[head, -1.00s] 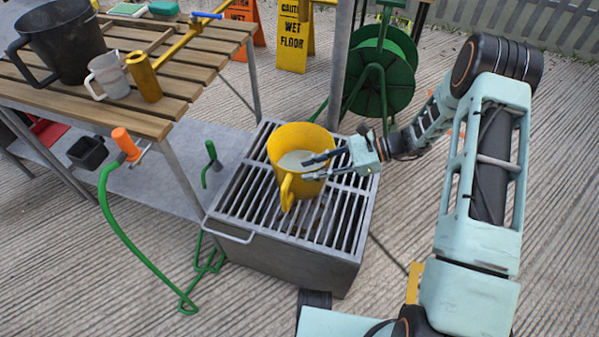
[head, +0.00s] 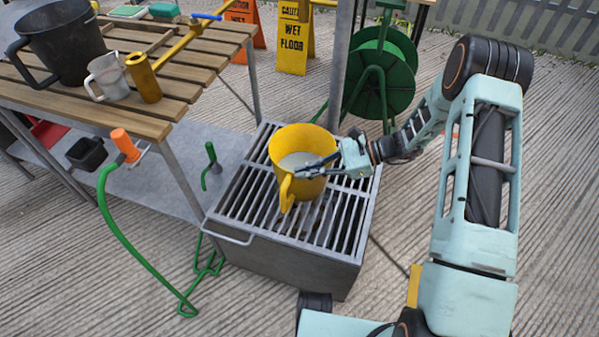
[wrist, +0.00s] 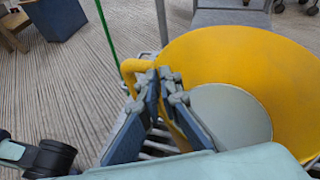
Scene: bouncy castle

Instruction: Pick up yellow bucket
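The yellow bucket (head: 288,143) stands upright on the grey slatted grate (head: 240,192), with its handle toward the front left and a pale grey inside bottom. My gripper (head: 312,170) reaches in from the right at the bucket's rim. In the wrist view the bucket (wrist: 245,52) fills the right side. There my gripper's fingers (wrist: 163,84) straddle the bucket wall near the handle, one outside and one inside. The fingertips are close together with yellow wall between them, so the gripper looks shut on the rim. The exact contact is partly hidden by the fingers.
A slatted wooden table (head: 205,58) on the left holds a black bucket (head: 65,45), a grey mug (head: 108,76) and a brass cylinder (head: 143,77). A green hose reel (head: 380,80) and a grey post (head: 341,60) stand behind the grate. Open floor lies in front.

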